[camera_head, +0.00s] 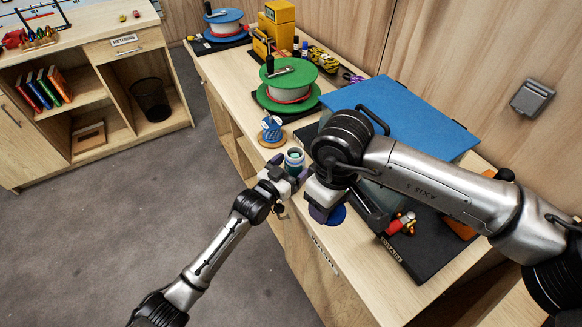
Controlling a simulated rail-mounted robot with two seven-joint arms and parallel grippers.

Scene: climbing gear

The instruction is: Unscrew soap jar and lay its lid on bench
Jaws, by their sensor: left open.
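My right gripper (322,203) points down just right of the jar, over the bench (335,268). Its fingertips are partly hidden, so its grip is unclear. A blue round disc (338,215), possibly the lid, shows beside and partly beneath the right gripper.
A blue and white spool (272,131) stands just behind the jar. A green reel (289,85) and a blue reel (223,23) are farther back. A large blue panel (400,112) and a black mat (432,245) with small red and metal gear lie on the right. My right arm crosses above them.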

